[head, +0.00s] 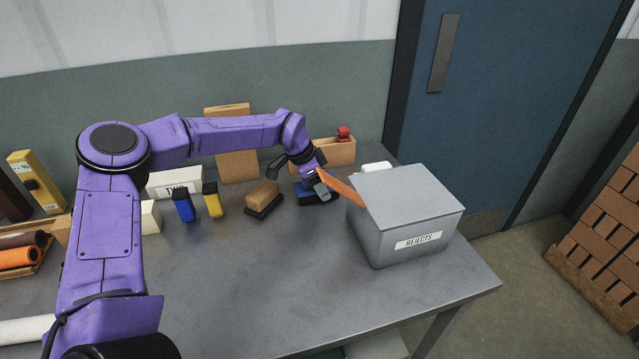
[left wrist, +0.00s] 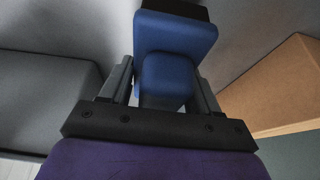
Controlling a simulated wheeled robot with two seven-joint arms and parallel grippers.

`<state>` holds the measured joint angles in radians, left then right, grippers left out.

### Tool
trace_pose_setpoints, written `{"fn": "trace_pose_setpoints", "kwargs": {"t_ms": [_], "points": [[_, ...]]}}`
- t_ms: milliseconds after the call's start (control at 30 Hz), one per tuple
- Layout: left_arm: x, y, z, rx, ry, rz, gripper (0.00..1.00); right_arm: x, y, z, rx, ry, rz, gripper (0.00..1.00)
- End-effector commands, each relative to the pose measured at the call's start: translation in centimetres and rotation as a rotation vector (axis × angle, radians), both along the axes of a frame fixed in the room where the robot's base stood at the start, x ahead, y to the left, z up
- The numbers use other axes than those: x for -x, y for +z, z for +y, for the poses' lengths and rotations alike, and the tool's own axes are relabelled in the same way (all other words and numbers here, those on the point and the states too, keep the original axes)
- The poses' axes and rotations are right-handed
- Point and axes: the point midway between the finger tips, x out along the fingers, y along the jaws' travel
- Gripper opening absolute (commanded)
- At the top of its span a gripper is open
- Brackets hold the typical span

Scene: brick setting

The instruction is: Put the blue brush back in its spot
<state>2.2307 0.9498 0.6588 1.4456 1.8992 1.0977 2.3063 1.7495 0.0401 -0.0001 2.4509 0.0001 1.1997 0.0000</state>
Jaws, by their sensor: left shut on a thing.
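The blue brush (head: 304,191) is at the back of the grey table, partly hidden by my left gripper (head: 318,184). The left gripper comes down on it from above and is shut on it. In the left wrist view the blue brush (left wrist: 172,38) sits between the two fingers, with its dark bristle part at the top edge. It is at or close to the tabletop; I cannot tell if it touches. A brush with a tan back (head: 264,193) and dark bristles stands just left of it. My right gripper is not in view.
A grey REJECTS bin (head: 380,238) stands close on the right, with an orange slat (head: 342,187) at its left edge. A wooden box (head: 338,152) with a red item is behind. Blue (head: 183,206) and yellow (head: 212,201) items stand left. The table's front middle is clear.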

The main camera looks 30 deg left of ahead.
Motion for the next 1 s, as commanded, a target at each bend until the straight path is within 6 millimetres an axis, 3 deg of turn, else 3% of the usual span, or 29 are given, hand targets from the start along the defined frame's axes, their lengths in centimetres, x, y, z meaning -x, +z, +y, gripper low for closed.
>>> {"fn": "trace_pose_setpoints", "kwargs": {"t_ms": [133,167,233,600,1000], "points": [[-0.2,-0.4,0.1,-0.001,0.003,0.006,0.23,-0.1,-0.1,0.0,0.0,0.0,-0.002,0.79],[-0.2,-0.4,0.2,-0.001,0.003,0.007,0.65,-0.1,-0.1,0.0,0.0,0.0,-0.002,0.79],[-0.3,-0.5,0.2,0.0,0.003,0.008,0.87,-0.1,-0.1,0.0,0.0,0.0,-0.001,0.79],[-0.1,0.3,0.3,0.001,0.003,0.006,0.87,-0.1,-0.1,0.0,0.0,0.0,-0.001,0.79],[2.6,8.8,2.6,0.001,0.004,0.003,0.87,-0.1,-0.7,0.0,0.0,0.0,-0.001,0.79]]}}
